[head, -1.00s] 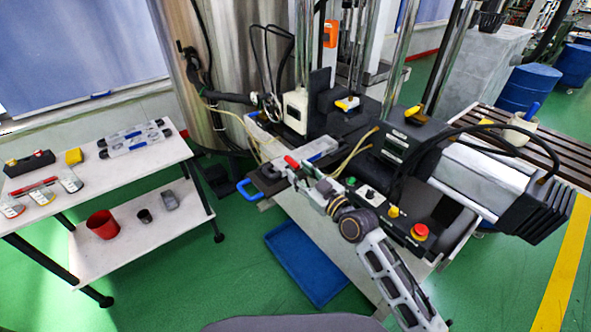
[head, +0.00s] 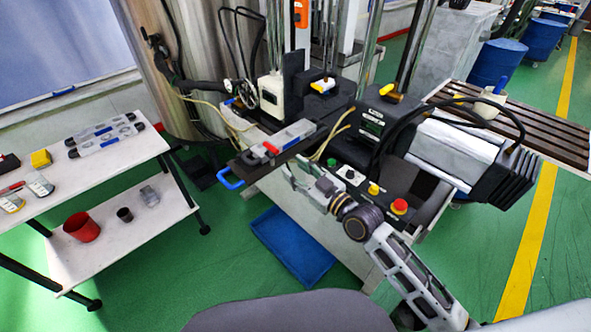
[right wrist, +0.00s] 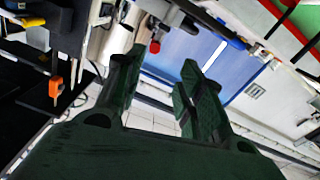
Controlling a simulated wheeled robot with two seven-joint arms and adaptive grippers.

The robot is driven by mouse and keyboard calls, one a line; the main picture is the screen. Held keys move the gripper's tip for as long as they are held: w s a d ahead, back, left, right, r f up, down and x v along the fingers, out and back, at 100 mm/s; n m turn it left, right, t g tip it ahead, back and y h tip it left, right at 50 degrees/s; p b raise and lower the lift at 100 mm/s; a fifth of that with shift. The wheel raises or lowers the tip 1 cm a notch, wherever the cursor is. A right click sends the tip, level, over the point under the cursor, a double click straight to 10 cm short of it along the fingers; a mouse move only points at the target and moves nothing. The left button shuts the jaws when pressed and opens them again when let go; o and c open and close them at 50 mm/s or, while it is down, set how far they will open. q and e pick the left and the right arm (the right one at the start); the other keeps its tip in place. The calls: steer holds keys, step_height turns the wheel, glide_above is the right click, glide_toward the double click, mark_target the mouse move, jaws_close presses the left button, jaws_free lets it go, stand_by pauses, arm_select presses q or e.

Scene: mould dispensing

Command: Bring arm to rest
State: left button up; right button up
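My right arm comes in from the lower right in the head view. Its gripper (head: 292,172) is just in front of the machine, on the near side of a grey mould (head: 290,137) with a red part at its front end. The mould lies on a dark plate with a blue handle (head: 230,178). A gap shows between gripper and mould. In the right wrist view the two dark fingers (right wrist: 162,72) stand apart with nothing between them. My left gripper is in neither view.
The machine's control panel, with a red button (head: 399,206), is close beside my right arm. A white two-tier table (head: 130,172) on the left holds moulds and cups. A blue bin (head: 292,246) is on the floor below.

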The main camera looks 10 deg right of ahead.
stand_by(0.4)
steer(key=d+f+m+g+h, duration=0.15)
steer(key=d+f, duration=0.25)
steer(key=f, duration=0.7)
steer(key=d+f+m+g+h, duration=0.1)
steer(key=d+f+h, duration=0.25)
steer(key=f, duration=0.75)
steer(key=d+f+m+g+h, duration=0.15)
steer(key=d+f, duration=0.25)
steer(key=f, duration=0.8)
steer(key=s+d+f+m+g+h, duration=0.1)
steer(key=s+d+f+g, duration=0.15)
steer(key=s+f, duration=0.6)
steer(key=s+d+f+m+g+h, duration=0.15)
steer(key=s+d+f, duration=0.35)
steer(key=f, duration=0.7)
steer(key=s+f+g, duration=0.2)
steer(key=s+f, duration=0.3)
steer(key=s, duration=0.5)
steer(key=s+d+f+g+h, duration=0.1)
steer(key=s+f, duration=0.4)
steer(key=s, duration=0.6)
steer(key=s+d+f+g, duration=0.1)
steer(key=s+f, duration=0.4)
steer(key=s, duration=0.6)
steer(key=shift+s+f+g+h, duration=0.2)
steer(key=shift+f+g+h, duration=0.1)
steer(key=shift+g, duration=0.5)
